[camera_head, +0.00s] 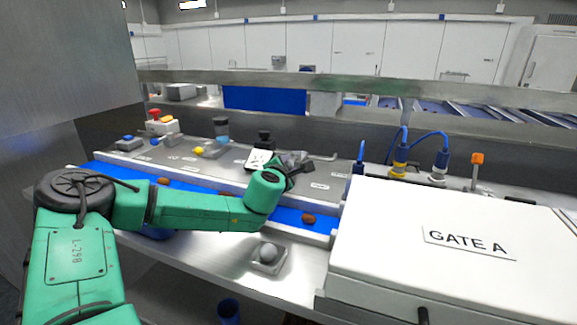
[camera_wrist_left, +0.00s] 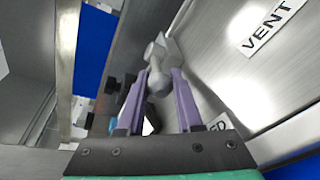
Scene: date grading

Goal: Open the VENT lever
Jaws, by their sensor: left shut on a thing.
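The VENT lever is a grey handle on the metal control panel; it shows in the left wrist view (camera_wrist_left: 158,60) with a VENT label (camera_wrist_left: 272,25) to its right. In the head view part of the lever (camera_head: 294,157) shows just beyond my gripper. My left gripper (camera_wrist_left: 158,84) has its two purple fingers closed on the lever, one on each side. In the head view the left gripper (camera_head: 297,170) is small and dark at the end of the green arm. The lever's lower part is partly hidden between the fingers. My right gripper is not in view.
A blue conveyor belt (camera_head: 128,176) with several brown dates runs in front of the panel. A white GATE A box (camera_head: 450,275) stands at right. A grey knob (camera_head: 268,252) sits at the front. A red emergency button (camera_head: 154,114) and a yellow button (camera_head: 198,151) are at left.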

